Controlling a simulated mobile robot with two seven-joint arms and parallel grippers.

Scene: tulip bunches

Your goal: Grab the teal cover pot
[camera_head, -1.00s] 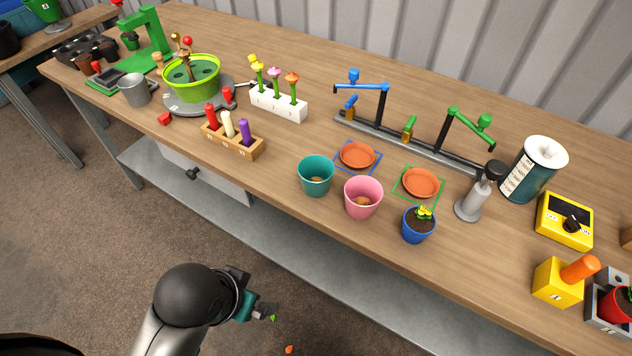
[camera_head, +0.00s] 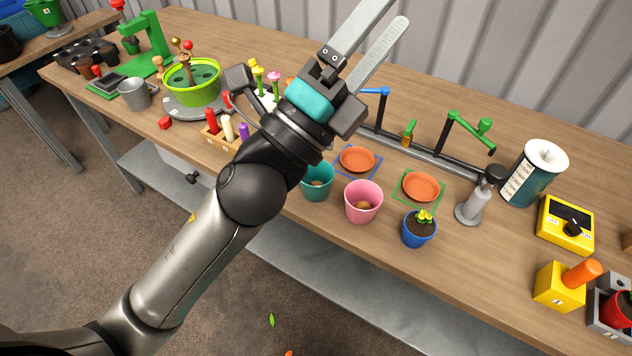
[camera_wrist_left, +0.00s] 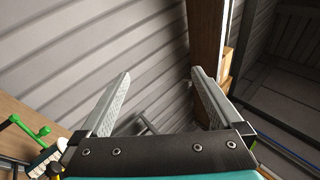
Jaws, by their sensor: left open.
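The teal cover pot (camera_head: 317,190) stands upright near the front edge of the bench in the head view. Its upper left part is hidden behind my left arm. The pot does not show in the left wrist view. My left gripper (camera_head: 385,25) is raised above the bench, beyond the pot, with its fingers pointing up toward the back wall. It is open and empty; in the left wrist view its two fingers (camera_wrist_left: 160,85) stand well apart. My right gripper is not in view.
A pink pot (camera_head: 363,203) stands close right of the teal pot, then a blue pot (camera_head: 419,229) with a plant. Orange saucers (camera_head: 357,159) lie behind. A wooden peg holder (camera_head: 222,140) is at the left. A blue and green lever rail (camera_head: 440,154) runs behind the saucers.

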